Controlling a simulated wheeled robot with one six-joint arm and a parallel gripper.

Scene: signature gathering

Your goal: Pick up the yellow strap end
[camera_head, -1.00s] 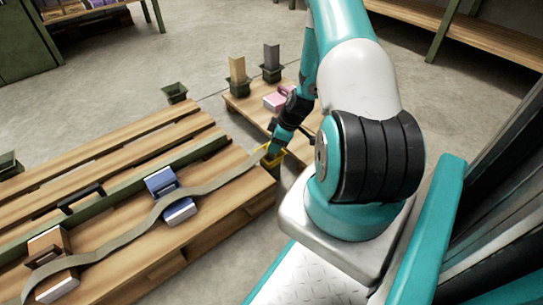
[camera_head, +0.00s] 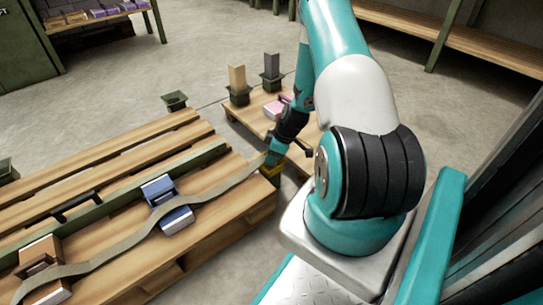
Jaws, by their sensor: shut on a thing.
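A long olive-grey strap (camera_head: 118,243) runs over the pallet-like wooden table, across a brown block and a blue block. Its yellow end (camera_head: 270,168) is at the table's right corner. My gripper (camera_head: 270,164) is at that corner, pointing down and left, and is shut on the yellow strap end. The fingertips are small and partly hidden by the wrist in this view.
The blue-and-white block (camera_head: 167,203) and the brown-and-white block (camera_head: 42,266) sit on the slatted table (camera_head: 215,220). A lower wooden table (camera_head: 250,115) behind bears a pink block (camera_head: 274,108) and posts in green holders. Floor shows between the tables.

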